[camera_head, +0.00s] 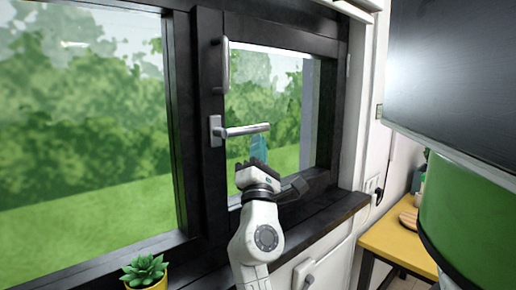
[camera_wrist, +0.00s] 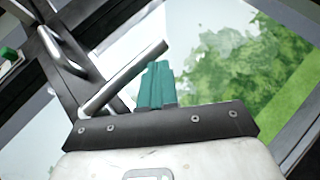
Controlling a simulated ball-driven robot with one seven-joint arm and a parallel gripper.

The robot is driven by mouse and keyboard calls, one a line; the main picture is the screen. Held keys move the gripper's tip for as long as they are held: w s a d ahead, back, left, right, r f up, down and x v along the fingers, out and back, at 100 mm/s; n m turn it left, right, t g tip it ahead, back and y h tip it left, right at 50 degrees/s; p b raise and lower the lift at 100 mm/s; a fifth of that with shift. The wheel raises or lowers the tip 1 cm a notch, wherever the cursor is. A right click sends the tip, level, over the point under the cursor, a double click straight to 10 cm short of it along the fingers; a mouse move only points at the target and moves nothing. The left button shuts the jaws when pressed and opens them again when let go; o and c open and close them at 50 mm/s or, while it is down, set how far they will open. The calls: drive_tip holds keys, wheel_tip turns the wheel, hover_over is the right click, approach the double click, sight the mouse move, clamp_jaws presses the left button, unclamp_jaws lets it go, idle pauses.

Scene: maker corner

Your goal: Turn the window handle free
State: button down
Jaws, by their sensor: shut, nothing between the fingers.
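The window handle (camera_head: 243,130) is a silver lever on the dark frame. Its lever points right, roughly level, from a plate on the frame's upright. In the wrist view the handle (camera_wrist: 122,78) runs slantwise just to the left of my fingers. My gripper (camera_head: 258,146) has teal fingers, shut and empty, just below the lever's outer end in the head view. In the wrist view my gripper (camera_wrist: 157,72) points at the window, with its tips close to the lever's free end. I cannot tell whether they touch. The window sash (camera_head: 328,110) looks closed.
A vertical silver pull (camera_head: 226,65) sits above the handle. A potted succulent (camera_head: 146,268) stands at the lower left. A large dark panel (camera_head: 455,70) and a green rounded object (camera_head: 470,210) fill the right side. A yellow table (camera_head: 395,240) stands behind them.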

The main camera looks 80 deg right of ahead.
drive_tip(key=b+v, duration=0.5)
drive_tip(key=v, duration=0.6)
idle(0.7)
